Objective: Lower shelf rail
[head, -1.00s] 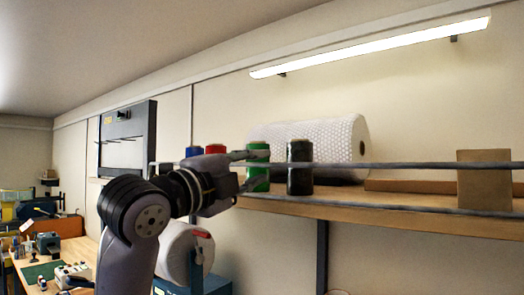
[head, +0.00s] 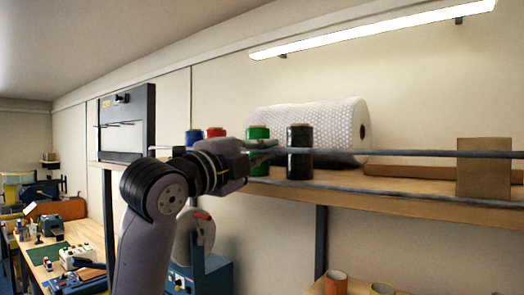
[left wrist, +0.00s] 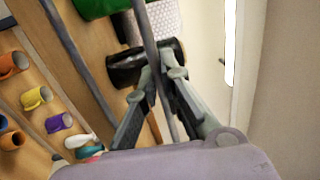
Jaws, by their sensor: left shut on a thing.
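The grey shelf rail (head: 410,153) runs level across the front of the wooden shelf (head: 440,212), in front of the spools. My left gripper (head: 274,149) is shut on this rail near the green spool (head: 258,133). In the left wrist view the rail (left wrist: 148,30) passes between the two fingers of the left gripper (left wrist: 162,74). A second grey bar (head: 400,196) runs lower, along the shelf's front edge. The rail's left part is partly hidden behind my arm. My right gripper is not in view.
Blue (head: 193,137), red (head: 216,132) and black (head: 299,138) spools stand behind the rail. A bubble-wrap roll (head: 335,118) lies behind them, and a brown carton (head: 484,170) stands at right. Several mugs are below, including a purple one (left wrist: 58,122).

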